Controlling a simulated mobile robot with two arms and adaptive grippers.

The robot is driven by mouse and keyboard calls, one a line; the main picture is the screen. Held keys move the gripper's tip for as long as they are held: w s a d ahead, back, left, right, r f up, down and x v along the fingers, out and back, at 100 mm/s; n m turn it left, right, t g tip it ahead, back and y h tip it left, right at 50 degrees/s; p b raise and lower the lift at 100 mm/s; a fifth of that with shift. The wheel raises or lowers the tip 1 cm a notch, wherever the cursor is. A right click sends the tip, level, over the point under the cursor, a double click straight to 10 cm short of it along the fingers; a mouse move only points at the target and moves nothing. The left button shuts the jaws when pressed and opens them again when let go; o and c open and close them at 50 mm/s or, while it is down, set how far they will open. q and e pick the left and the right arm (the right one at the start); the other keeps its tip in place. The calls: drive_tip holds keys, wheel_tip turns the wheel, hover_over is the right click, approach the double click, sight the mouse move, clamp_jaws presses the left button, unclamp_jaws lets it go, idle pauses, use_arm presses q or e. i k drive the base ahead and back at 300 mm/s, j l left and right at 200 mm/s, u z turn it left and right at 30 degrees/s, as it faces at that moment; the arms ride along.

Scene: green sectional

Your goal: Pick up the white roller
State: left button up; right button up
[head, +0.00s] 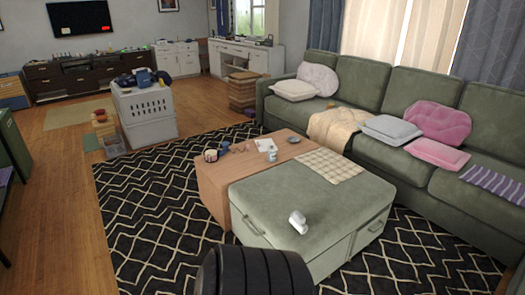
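A small white object, which looks like the white roller (298,222), lies on the green padded top of the ottoman (262,205) in the head view. Neither of my grippers shows in the head view, and nothing is touching the white object.
A wooden table (212,182) with cups and small things adjoins the ottoman's far left side. A checked cloth (326,166) lies at the back. The green sofa (400,165) stands behind on the right. The patterned rug (160,215) is open on the left.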

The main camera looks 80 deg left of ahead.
sight(298, 221)
drive_tip(key=u, duration=2.35)
drive_tip(key=z, duration=1.6)
drive_tip(key=u, duration=1.6)
drive_tip(key=i+l, duration=0.15)
drive_tip(key=i, duration=0.45)
drive_tip(key=i+l+z, duration=0.1)
drive_tip(key=i, duration=0.5)
drive_tip(key=l, duration=0.1)
